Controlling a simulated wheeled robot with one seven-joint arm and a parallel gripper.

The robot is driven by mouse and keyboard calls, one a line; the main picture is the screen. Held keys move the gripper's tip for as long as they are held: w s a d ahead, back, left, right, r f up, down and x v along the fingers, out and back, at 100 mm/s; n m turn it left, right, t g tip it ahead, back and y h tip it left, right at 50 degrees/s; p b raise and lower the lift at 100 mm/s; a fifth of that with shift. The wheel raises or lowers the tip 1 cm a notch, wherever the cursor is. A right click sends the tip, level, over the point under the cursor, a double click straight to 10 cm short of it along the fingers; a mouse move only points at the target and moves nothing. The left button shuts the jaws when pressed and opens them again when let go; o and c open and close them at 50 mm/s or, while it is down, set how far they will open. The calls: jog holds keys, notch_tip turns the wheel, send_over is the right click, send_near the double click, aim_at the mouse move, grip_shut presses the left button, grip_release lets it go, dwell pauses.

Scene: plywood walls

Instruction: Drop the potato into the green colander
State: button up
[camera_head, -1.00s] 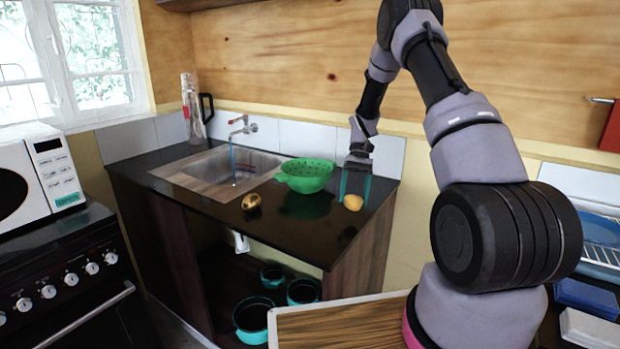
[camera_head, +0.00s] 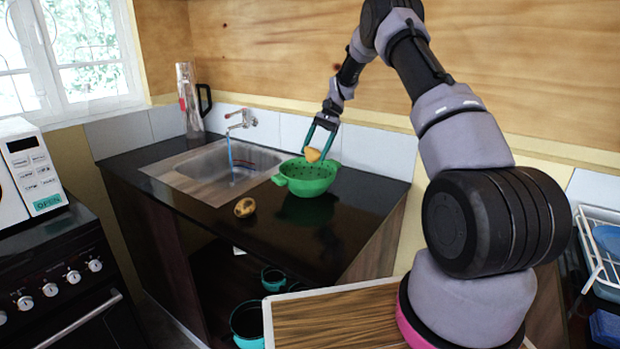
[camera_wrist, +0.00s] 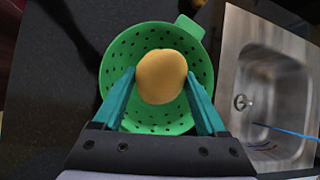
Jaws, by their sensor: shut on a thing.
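The potato (camera_head: 312,155), smooth and yellow-tan, is held between the teal fingers of my gripper (camera_head: 317,149). The green colander (camera_head: 308,182), a round bowl with holes, stands on the dark counter beside the sink. In the head view the potato is just above the colander's far rim. In the wrist view the potato (camera_wrist: 161,76) appears over the inside of the colander (camera_wrist: 117,64), clear of its floor, and hides part of it. My gripper is shut on the potato.
A brown, dark-mottled roundish item (camera_head: 245,207) lies on the counter in front of the colander. The metal sink (camera_head: 205,172) and tap (camera_head: 241,119) are to the left. The tiled wall (camera_head: 368,150) is close behind. The counter's right part is clear.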

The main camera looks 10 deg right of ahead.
aim_at(315, 159)
jog(key=shift+f, duration=1.85)
jog(key=o, duration=1.4)
jog(key=shift+c, duration=0.2)
jog(key=shift+d, duration=0.1)
jog(key=v, duration=1)
jog(key=shift+r, duration=0.35)
jog(key=shift+d, duration=0.15)
